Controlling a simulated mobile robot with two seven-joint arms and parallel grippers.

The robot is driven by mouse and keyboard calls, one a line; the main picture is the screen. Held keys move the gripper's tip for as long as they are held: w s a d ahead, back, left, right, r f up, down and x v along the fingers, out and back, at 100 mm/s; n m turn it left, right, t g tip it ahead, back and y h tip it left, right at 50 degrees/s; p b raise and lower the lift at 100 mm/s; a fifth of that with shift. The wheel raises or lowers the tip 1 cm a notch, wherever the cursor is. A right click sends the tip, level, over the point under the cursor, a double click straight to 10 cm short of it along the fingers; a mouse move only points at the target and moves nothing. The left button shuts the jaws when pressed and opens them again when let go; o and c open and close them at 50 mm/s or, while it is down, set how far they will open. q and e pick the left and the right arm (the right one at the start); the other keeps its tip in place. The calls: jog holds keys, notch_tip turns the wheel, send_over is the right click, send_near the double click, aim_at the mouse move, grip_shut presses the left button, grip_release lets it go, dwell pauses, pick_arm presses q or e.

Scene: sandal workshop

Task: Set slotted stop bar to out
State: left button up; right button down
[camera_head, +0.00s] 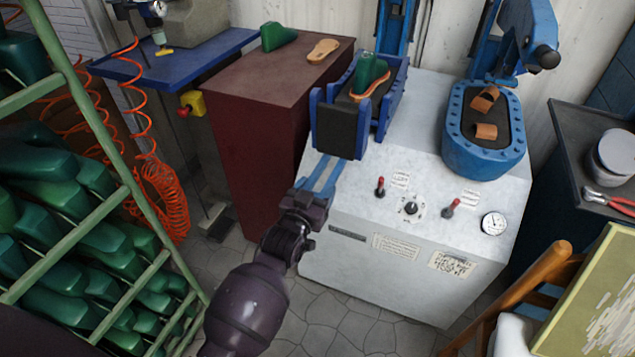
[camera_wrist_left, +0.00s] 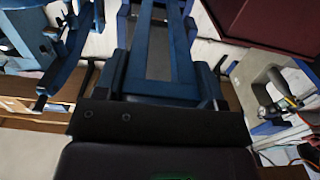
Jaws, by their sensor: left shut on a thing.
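The slotted stop bar (camera_head: 314,173) is a flat blue bar with a long slot. It sticks out from under the front of the blue press box (camera_head: 380,122) toward my arm. My left gripper (camera_head: 308,198) is shut on its near end, in front of the white machine. In the left wrist view two blue rails with a gap between them run up the middle and look like the bar (camera_wrist_left: 182,50). A dark block fills the bottom there. The fingertips are hard to make out. My right gripper is not in view.
The white machine (camera_head: 360,282) carries red-tipped levers (camera_head: 380,187) and a gauge (camera_head: 494,223) right of my gripper. A maroon cabinet (camera_head: 262,150) stands to the left. A green rack (camera_head: 130,185) of lasts is at far left, and a wooden chair (camera_head: 520,292) at lower right.

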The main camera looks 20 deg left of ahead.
pick_arm(q)
jog(key=shift+s+f, duration=0.1)
jog(key=shift+f, duration=0.05)
jog(key=o, duration=1.3)
jog(key=shift+s, duration=0.1)
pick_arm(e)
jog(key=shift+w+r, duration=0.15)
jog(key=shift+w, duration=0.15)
pick_arm(q)
jog(key=shift+s+a, duration=0.1)
jog(key=shift+s, duration=0.45)
jog(key=shift+s+a+p, duration=0.1)
jog(key=shift+s+p, duration=0.7)
jog(key=shift+s, duration=4.05)
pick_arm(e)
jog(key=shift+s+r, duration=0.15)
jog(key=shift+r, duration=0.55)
